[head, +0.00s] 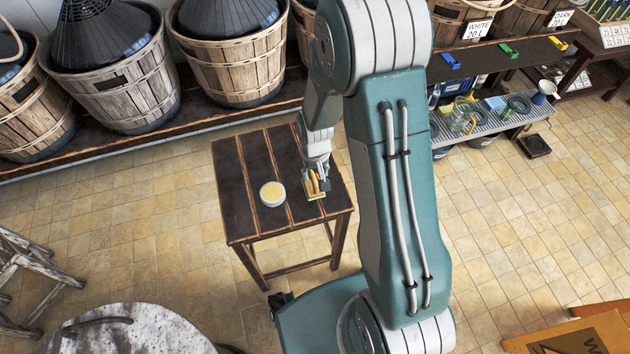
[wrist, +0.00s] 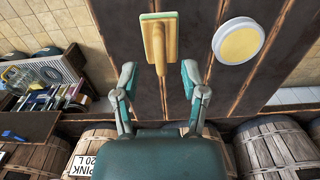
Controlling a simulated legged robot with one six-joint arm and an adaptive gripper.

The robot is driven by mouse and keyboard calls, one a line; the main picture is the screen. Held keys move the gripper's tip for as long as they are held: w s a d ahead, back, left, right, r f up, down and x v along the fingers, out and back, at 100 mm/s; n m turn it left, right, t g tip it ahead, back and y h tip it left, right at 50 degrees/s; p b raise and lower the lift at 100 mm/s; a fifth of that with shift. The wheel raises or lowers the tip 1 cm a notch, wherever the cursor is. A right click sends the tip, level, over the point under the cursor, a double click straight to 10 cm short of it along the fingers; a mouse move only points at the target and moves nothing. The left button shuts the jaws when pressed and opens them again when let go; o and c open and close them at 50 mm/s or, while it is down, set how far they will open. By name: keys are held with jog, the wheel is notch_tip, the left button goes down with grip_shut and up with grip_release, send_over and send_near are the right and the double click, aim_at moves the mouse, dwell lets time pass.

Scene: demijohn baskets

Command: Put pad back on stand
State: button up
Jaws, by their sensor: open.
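The pad (wrist: 159,40) has a light wooden handle and a thin pale and green base. It is on the dark slatted table, apparently lying flat, and shows partly behind my gripper in the head view (head: 314,190). My gripper (wrist: 159,72) is open and empty, with one finger on each side of the handle's near end. The fingers look clear of the handle; I cannot tell the height gap. In the head view my gripper (head: 318,172) is over the table's right part. I cannot tell which thing is the stand.
A round white tin with yellow content (head: 272,193) is left of the pad on the table (head: 235,190). Basketed demijohns (head: 240,65) line the back. A grey rack (head: 505,118) with a jug and rings is at right. A round table (head: 135,330) is front left. Floor between is clear.

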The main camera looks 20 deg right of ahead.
notch_tip(320, 180, up, 5)
notch_tip(320, 180, up, 16)
jog(key=t, duration=0.3)
send_over(315, 186)
jog(key=s, duration=0.5)
jog(key=s+r+t, duration=0.2)
jog(key=s+r, duration=0.9)
jog(key=s, duration=0.2)
